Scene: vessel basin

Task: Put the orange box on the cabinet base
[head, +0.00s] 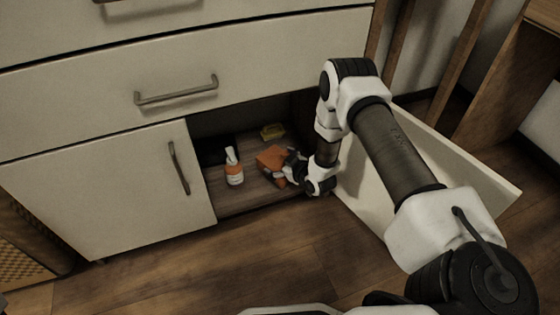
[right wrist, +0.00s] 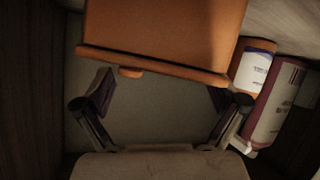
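The orange box (head: 273,156) is inside the open lower compartment, over the wooden cabinet base (head: 243,201). In the right wrist view the orange box (right wrist: 165,35) fills the upper middle, just beyond the fingertips. My right gripper (head: 292,168) reaches into the compartment at the near right side of the box. In its wrist view the right gripper (right wrist: 170,92) has its fingers spread wide with nothing between them. I cannot tell whether a fingertip touches the box. The gripper hides part of the box in the head view. My left gripper is out of view.
A white bottle with an orange label (head: 234,170) stands left of the box. A yellow item (head: 272,131) lies behind it. A dark red container (right wrist: 274,104) shows in the wrist view. The open door (head: 365,185) flanks my right arm; the left door (head: 120,190) is shut.

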